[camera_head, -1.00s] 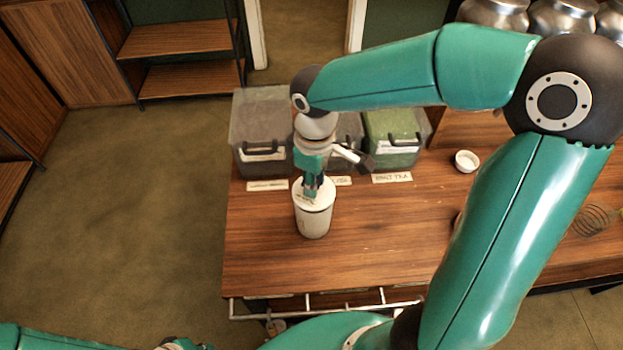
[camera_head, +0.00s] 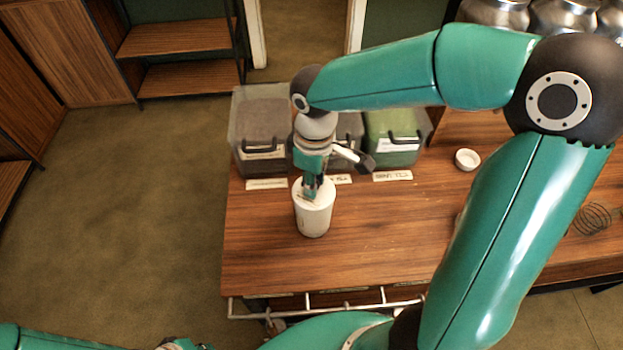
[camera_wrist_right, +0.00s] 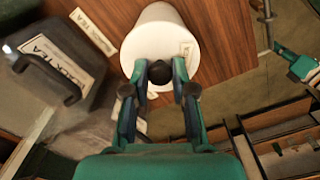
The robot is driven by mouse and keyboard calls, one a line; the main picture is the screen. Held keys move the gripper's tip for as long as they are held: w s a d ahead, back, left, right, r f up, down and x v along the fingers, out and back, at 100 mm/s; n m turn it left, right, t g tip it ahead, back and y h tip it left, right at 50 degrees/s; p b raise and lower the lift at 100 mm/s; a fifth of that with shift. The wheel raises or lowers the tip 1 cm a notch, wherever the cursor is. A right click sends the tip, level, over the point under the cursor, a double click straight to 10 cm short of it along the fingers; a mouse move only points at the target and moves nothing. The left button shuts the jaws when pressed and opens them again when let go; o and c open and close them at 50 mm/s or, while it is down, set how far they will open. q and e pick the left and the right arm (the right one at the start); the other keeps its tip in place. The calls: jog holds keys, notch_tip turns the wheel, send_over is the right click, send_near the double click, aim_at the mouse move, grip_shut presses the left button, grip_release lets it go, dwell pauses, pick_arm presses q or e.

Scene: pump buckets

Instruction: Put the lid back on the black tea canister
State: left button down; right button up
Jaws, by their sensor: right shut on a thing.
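A white canister (camera_head: 314,222) stands upright on the wooden table. Its pale round lid (camera_head: 302,184) sits at its top, and I see no clear gap between them. My right gripper (camera_head: 312,193) points down over the lid. The fingers hide part of the knob. A small label shows at the lid's edge, too small to read. Part of my left arm shows at the bottom left of the head view; its fingers cannot be made out.
Clear bins with black handles stand behind: a dark-filled one (camera_head: 262,120) and a green-filled one (camera_head: 392,130). Name cards lie before them. A small white bowl (camera_head: 467,159) and a wire whisk (camera_head: 594,218) lie right. A rail (camera_head: 330,305) runs along the front edge. The table's front middle is clear.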

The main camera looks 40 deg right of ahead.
dwell(0.3)
jog(key=o, duration=0.8)
jog(key=shift+o, duration=0.5)
